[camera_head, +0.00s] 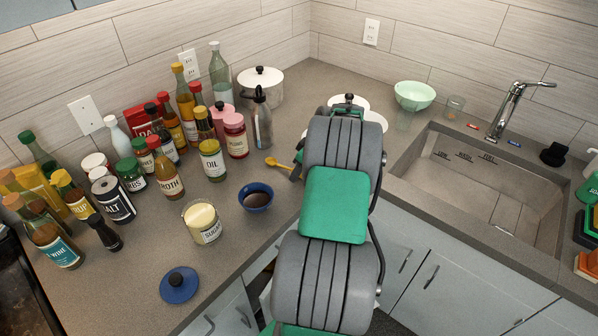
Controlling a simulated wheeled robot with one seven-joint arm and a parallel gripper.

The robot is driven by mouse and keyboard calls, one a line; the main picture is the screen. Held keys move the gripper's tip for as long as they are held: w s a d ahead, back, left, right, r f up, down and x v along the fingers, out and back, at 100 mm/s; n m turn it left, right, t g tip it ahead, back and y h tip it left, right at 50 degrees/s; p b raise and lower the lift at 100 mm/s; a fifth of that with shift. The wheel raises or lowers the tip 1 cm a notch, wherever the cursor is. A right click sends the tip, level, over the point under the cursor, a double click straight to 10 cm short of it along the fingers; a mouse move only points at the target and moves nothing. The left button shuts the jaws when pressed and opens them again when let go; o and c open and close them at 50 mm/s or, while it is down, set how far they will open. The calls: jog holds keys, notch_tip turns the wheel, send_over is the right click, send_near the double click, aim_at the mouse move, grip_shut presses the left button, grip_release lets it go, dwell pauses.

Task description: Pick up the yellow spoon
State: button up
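The yellow spoon (277,163) lies on the grey counter in the middle of the head view, left of my arm. Its bowl end points left and its handle runs right toward my arm. My gripper (295,173) is mostly hidden behind my arm; only a dark part shows close to the spoon's handle end. I cannot tell whether it touches the spoon or whether its fingers are open or shut.
A blue bowl (256,197) and a sugar jar (202,222) stand in front of the spoon. Several bottles crowd the left. A sink (440,166) lies right of my arm.

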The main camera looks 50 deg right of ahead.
jog(key=shift+r, duration=0.1)
grip_shut()
dwell(0.3)
dwell(0.9)
